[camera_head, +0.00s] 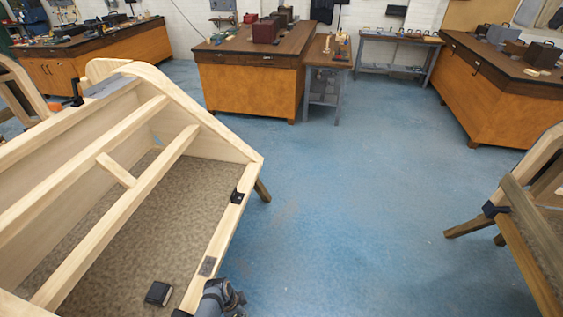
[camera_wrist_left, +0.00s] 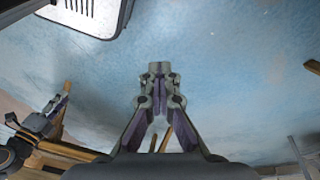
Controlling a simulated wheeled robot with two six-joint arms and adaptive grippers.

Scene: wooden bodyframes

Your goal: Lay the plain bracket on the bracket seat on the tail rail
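A light wooden bodyframe fills the left of the head view. Its right-hand rail (camera_head: 222,240), which looks like the tail rail, carries a flat grey plate (camera_head: 207,266), perhaps the bracket seat, with nothing on it. A small black fitting (camera_head: 237,197) sits farther along that rail. A dark block-like piece (camera_head: 158,293) lies on the brown panel inside the frame; I cannot tell if it is the plain bracket. Part of a grey arm, probably my left, shows beside the rail at the bottom edge. My left gripper (camera_wrist_left: 157,77) is shut and empty in the wrist view, above blue floor.
A grey plate (camera_head: 108,86) and a black clamp (camera_head: 75,93) are on the bodyframe's far end. Another wooden frame (camera_head: 530,240) stands at the right. Workbenches (camera_head: 250,85) line the back. The blue floor (camera_head: 350,210) between the frames is clear.

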